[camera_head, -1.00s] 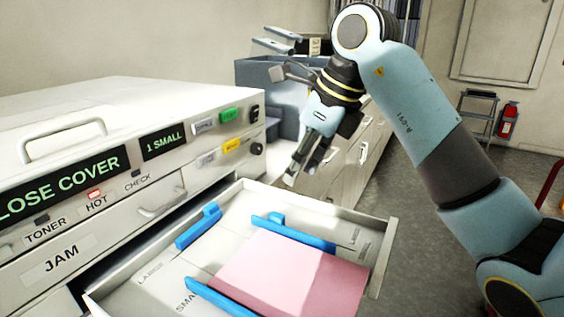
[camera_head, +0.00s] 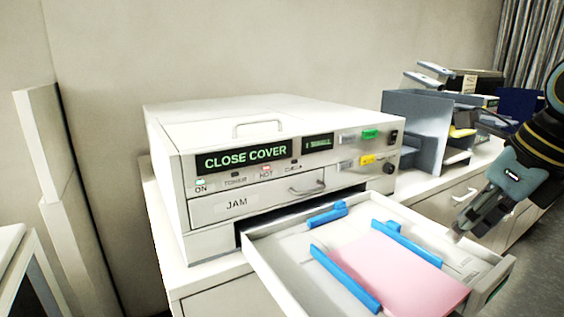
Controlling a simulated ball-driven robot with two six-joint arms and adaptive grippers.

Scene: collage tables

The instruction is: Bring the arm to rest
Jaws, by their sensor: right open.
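My right arm comes in from the right edge, and most of it is out of view. My right gripper (camera_head: 468,219) is open and empty, pointing down and left just above the right back edge of the pulled-out paper drawer (camera_head: 283,287). It looks apart from the drawer, though the gap is hard to judge. My left arm and gripper are not in view.
The white copier (camera_head: 215,160) reads "CLOSE COVER"; its drawer holds pink paper (camera_head: 425,277) between blue guides (camera_head: 345,280). A grey organiser (camera_head: 415,118) stands on the white cabinets (camera_head: 445,205) at right. Grey floor is clear at far right.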

